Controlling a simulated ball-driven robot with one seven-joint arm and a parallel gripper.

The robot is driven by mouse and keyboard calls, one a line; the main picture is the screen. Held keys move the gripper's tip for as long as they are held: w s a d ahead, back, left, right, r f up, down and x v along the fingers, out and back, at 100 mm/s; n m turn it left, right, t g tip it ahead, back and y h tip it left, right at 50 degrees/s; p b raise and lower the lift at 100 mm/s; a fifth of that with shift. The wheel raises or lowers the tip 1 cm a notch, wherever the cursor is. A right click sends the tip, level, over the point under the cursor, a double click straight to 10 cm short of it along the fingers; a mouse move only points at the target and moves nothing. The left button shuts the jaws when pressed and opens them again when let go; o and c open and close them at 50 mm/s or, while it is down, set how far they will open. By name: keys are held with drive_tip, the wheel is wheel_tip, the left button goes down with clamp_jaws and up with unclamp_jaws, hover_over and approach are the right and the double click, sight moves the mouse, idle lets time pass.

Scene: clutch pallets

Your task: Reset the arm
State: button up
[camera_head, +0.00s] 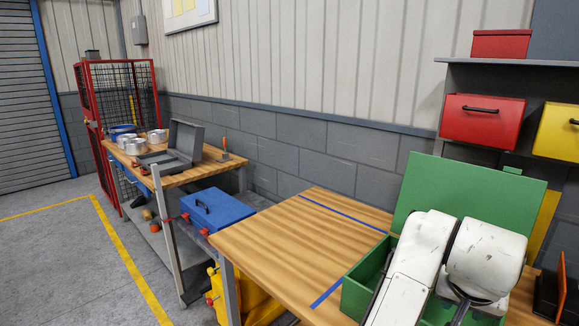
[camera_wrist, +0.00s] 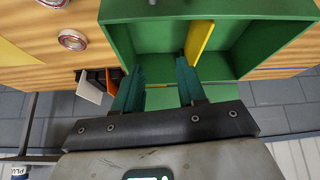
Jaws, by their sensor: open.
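My white arm reaches over an open green box (camera_head: 355,300) on the near wooden workbench, with the box's green lid (camera_head: 500,205) standing up behind. The arm hides my gripper and much of the box's inside in the head view. In the wrist view my gripper (camera_wrist: 158,82) shows two dark teal fingers spread apart, with nothing held between them. The green box (camera_wrist: 270,12) also shows there, its inside just beyond the fingertips. A yellow strip (camera_wrist: 199,40) stands inside it, near the right finger. I cannot tell whether the fingers touch the box.
The workbench (camera_head: 270,240) is bare left of the box. Two round metal parts (camera_wrist: 72,40) lie on wood in the wrist view. Shelves with a red bin (camera_head: 480,115) and yellow bin (camera_head: 557,130) stand behind. A blue toolbox (camera_head: 217,208) sits left; open floor (camera_head: 75,260) lies further left.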

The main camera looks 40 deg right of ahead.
drive_tip(key=w+n, duration=0.1)
drive_tip(key=w+n+t+h, duration=0.1)
drive_tip(key=w, duration=0.1)
drive_tip(key=w+n, duration=0.1)
drive_tip(key=n, duration=0.1)
drive_tip(key=shift+w+d+f+t+h, duration=0.1)
drive_tip(key=shift+w+d+t+h, duration=0.2)
drive_tip(key=shift+w+d+t, duration=0.1)
drive_tip(key=w+a+f+n+t+y, duration=0.2)
drive_tip(key=w+a+f+n, duration=0.15)
drive_tip(key=a+f, duration=0.3)
drive_tip(key=w+a+f+n+t+y, duration=0.1)
drive_tip(key=w+a+f+n+y, duration=0.15)
drive_tip(key=a+f+n, duration=0.35)
drive_tip(key=s+a+f+n+g+y, duration=0.15)
drive_tip(key=s+a+f+y, duration=0.25)
drive_tip(key=a+f, duration=0.7)
drive_tip(key=s+f+g, duration=0.3)
drive_tip(key=s, duration=0.6)
drive_tip(key=shift+f+h, duration=0.15)
drive_tip(key=shift+h, duration=0.2)
